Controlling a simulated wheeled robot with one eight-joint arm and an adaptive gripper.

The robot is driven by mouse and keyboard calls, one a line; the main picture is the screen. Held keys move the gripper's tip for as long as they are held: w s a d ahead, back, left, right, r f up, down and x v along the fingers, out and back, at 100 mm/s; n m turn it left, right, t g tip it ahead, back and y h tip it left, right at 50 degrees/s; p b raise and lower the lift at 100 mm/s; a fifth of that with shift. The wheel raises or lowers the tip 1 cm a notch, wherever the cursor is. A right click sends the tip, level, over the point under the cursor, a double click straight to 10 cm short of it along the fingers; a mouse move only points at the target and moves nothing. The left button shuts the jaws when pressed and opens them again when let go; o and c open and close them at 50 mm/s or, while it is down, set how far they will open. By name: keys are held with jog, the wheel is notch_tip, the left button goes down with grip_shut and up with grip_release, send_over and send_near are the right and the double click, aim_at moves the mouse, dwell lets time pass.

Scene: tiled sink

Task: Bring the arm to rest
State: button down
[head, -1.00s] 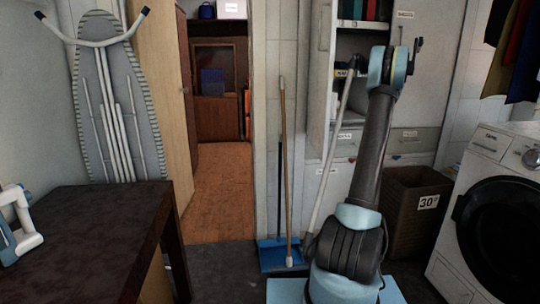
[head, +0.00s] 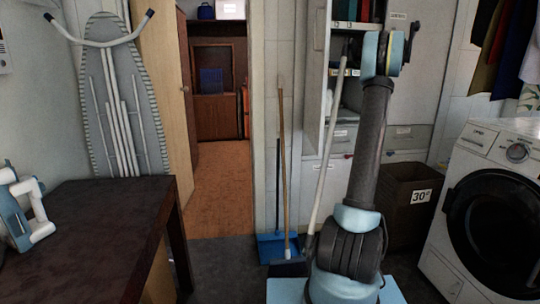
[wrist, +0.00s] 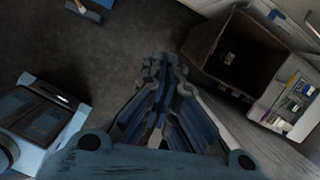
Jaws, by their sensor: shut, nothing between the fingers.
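My arm (head: 368,130) stands upright right of centre in the head view, its upper joint near the top of the picture. A small dark part beyond that joint may belong to my gripper, but I cannot make it out there. In the wrist view my gripper (wrist: 160,62) points out over the dark floor, its two fingers together and nothing between them. My own blue and black base shows at the lower left of that view.
A brown basket marked 30° (head: 412,200) and a washing machine (head: 490,215) stand to the right. A broom (head: 282,170) and blue dustpan (head: 272,246) stand behind my arm. A dark table (head: 90,235) and ironing board (head: 122,110) are left. The doorway (head: 220,185) is clear.

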jog(key=s+a+n, duration=1.5)
jog(key=s+a, duration=0.9)
jog(key=s, duration=0.3)
jog(key=s+a+f+n, duration=0.3)
jog(key=s+f+n, duration=0.2)
jog(key=s+f, duration=0.3)
jog(key=s+a+f+n, duration=0.3)
jog(key=s+f+n, duration=0.3)
jog(key=s, duration=0.6)
jog(key=s+a+f+n, duration=0.4)
jog(key=s+f+n, duration=0.1)
jog(key=s+f, duration=0.5)
jog(key=shift+s+n, duration=0.4)
jog(key=shift+a, duration=0.1)
